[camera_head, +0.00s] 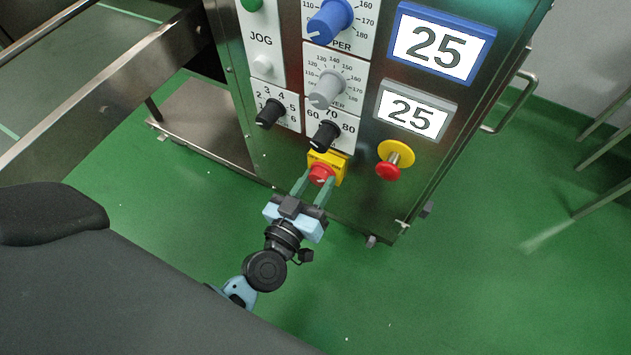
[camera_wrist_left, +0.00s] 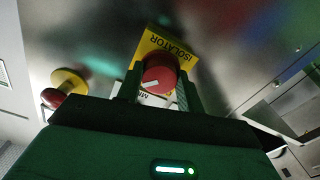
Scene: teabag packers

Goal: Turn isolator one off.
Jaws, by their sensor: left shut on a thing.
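The isolator is a red rotary knob (camera_head: 321,174) on a yellow plate (camera_head: 336,160), low on the front of the steel control cabinet (camera_head: 350,207). In the left wrist view the yellow plate (camera_wrist_left: 166,44) reads ISOLATOR, and the red knob (camera_wrist_left: 158,76) carries a short white mark. My left gripper (camera_head: 314,185) has its green fingers on either side of the red knob and is shut on it. The fingers hide the knob's sides. My right gripper is not in view.
A red mushroom button on a yellow disc (camera_head: 396,154) sticks out to the right of the isolator. Black knobs (camera_head: 325,136) sit just above it. Two displays (camera_head: 437,48) read 25. A steel rail (camera_head: 95,85) is at the left; green floor (camera_head: 480,270) is clear.

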